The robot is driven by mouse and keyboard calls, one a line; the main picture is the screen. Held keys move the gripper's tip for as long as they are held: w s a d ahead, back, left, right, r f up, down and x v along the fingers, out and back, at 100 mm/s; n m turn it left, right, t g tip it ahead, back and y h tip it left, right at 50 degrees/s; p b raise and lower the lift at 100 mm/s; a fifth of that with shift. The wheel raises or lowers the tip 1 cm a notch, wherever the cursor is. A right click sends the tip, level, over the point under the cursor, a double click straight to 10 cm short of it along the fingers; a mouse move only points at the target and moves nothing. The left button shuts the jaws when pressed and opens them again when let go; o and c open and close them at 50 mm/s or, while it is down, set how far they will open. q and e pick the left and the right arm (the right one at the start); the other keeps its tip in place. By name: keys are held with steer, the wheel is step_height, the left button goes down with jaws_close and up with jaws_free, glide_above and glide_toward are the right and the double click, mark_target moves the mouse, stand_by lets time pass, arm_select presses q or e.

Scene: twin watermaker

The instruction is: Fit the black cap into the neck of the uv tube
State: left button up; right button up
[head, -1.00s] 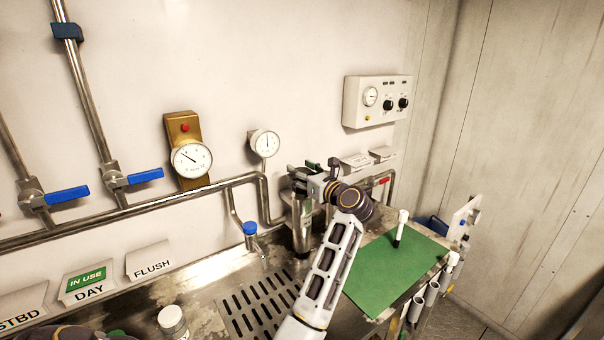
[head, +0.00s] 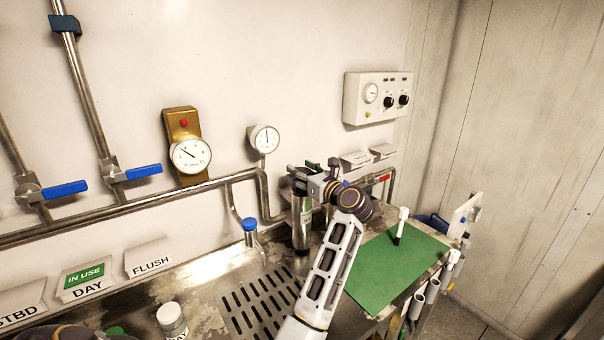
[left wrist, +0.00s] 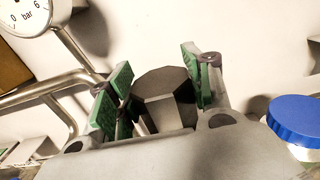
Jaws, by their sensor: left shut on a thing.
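The uv tube (head: 302,226) is an upright steel cylinder on the metal counter, beside the drain slots. My left gripper (head: 306,176) is over its top end and hides the neck. In the left wrist view its green-padded fingers (left wrist: 158,92) are shut on a dark grey faceted piece, the black cap (left wrist: 165,86). In the head view the cap is mostly hidden by the fingers. I cannot tell whether the cap touches or sits in the neck. My right gripper is not in view.
A blue-capped sample tap (head: 250,232) stands left of the tube; pipes and a gauge (head: 265,139) are behind. A green mat (head: 385,275) with a white-topped black item (head: 400,226) lies right. A white-lidded jar (head: 171,318) stands front left.

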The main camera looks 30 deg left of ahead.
mark_target(302, 171)
arm_select(q)
steer(key=shift+f, duration=0.35)
steer(key=o, duration=0.9)
steer(key=shift+o, duration=0.2)
steer(key=shift+r, duration=5)
